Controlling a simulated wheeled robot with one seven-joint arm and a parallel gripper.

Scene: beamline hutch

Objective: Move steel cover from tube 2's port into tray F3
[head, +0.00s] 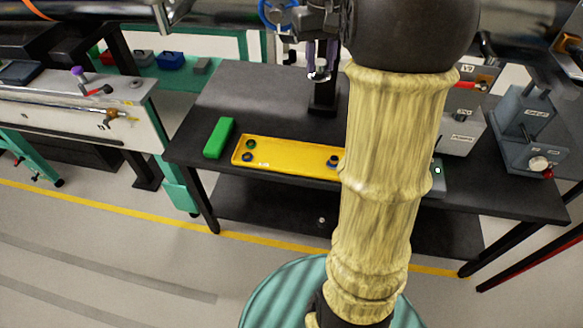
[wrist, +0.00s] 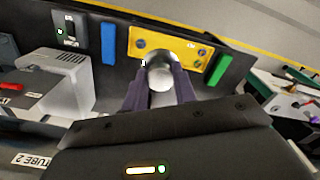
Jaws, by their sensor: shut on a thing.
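The steel cover (wrist: 160,77) is a round shiny piece between the two dark purple fingers of my gripper (wrist: 161,70). My gripper is shut on it. In the head view my gripper (head: 321,68) is above the back of the dark table, with the cover (head: 319,76) showing as a small bright spot at its tips. A yellow tray (head: 290,150) lies on the table toward its front edge; its lettering is too small to read. The tray also shows beyond the cover in the wrist view (wrist: 190,38). A "TUBE 2" label (wrist: 33,160) shows at lower left there; the port is not clearly visible.
Dark round pieces (head: 248,157) sit in the tray's ends. A green block (head: 218,138) lies left of it; a blue block (wrist: 108,43) lies on its other side. Grey boxes (head: 530,125) stand at the table's right. My arm hides the table's middle in the head view.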

